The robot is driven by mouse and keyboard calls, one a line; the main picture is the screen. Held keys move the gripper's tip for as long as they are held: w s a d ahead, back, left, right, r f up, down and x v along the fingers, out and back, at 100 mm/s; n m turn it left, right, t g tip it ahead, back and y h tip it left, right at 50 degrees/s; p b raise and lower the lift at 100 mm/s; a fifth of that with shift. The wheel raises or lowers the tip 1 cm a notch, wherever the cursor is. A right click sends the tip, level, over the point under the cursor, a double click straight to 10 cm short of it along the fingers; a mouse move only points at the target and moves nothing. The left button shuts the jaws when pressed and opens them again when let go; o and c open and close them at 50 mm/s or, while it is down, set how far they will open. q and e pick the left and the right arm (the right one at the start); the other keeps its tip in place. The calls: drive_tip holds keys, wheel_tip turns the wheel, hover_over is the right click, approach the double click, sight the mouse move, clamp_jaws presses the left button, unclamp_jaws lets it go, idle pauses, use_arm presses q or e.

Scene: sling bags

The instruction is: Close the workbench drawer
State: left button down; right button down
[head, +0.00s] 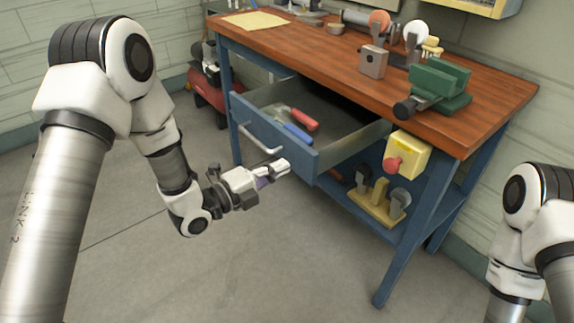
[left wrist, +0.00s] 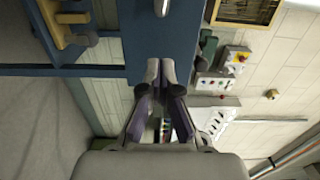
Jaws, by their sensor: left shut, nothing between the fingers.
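The workbench drawer (head: 268,139) is blue and stands pulled out of the bench, with red-handled and blue-handled tools lying inside. Its pale bar handle (head: 258,140) is on the front panel. My left gripper (head: 284,168) is shut and empty, in front of the panel near its lower right part, to the right of the handle. In the left wrist view the closed fingertips (left wrist: 161,70) are before the blue drawer front (left wrist: 150,42). I cannot tell whether they touch it. My right gripper is out of view.
The workbench (head: 325,62) has a wooden top with a green vise (head: 440,82) and a grinder. A yellow box with a red button (head: 407,155) hangs at its right end. A red compressor (head: 206,92) stands left of the bench. The floor in front is clear.

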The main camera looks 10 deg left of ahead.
use_arm(q)
drive_tip(key=shift+x, duration=1.3)
